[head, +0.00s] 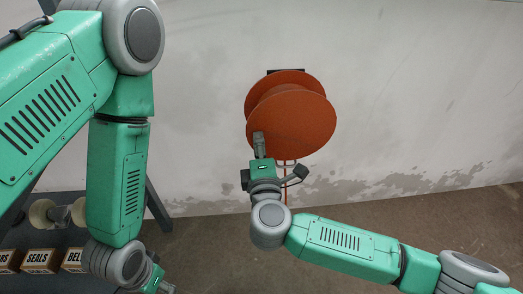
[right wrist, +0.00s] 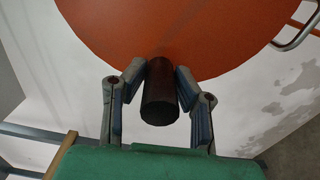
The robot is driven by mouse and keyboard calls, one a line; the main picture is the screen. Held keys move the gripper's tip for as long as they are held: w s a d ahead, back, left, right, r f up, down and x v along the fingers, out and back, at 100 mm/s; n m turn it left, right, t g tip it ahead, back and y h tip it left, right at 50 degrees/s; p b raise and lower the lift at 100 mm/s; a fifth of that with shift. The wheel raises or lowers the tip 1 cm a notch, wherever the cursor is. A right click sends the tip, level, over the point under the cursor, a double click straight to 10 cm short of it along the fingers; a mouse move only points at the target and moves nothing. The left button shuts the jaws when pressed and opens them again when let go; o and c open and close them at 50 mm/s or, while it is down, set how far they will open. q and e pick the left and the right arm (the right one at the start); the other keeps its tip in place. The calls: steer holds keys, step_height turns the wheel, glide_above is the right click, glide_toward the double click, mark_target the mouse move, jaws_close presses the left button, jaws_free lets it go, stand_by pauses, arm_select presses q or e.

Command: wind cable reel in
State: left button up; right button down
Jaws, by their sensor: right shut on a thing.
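The cable reel (head: 300,118) is orange with two round discs and is mounted on the wall. In the right wrist view its front disc (right wrist: 180,35) fills the upper part. A dark cylindrical crank handle (right wrist: 160,95) sticks out from the disc's face. My right gripper (head: 259,150) is at the lower left of the front disc. In the right wrist view my right gripper (right wrist: 160,82) has its fingers on both sides of the handle, shut on it. An orange cable (head: 286,190) hangs below the reel. My left gripper (head: 160,285) shows only in part at the bottom edge, its fingers hidden.
A dark shelf rack (head: 70,225) stands at the lower left with labelled boxes (head: 42,260) and a pale spool (head: 42,214). The wall (head: 420,90) is bare to the right of the reel. The floor (head: 440,222) below looks clear.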

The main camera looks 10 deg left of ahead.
mark_target(261, 122)
step_height(261, 122, up, 3)
steer(key=m, duration=0.4)
steer(key=shift+d+f, duration=0.1)
steer(key=shift+d, duration=0.05)
steer(key=shift+w+d+r+m, duration=0.15)
steer(key=shift+d+r+m, duration=0.1)
steer(key=shift+r+m, duration=0.45)
steer(key=shift+f, duration=0.15)
steer(key=c, duration=1.3)
jaws_free()
steer(key=v, duration=1.2)
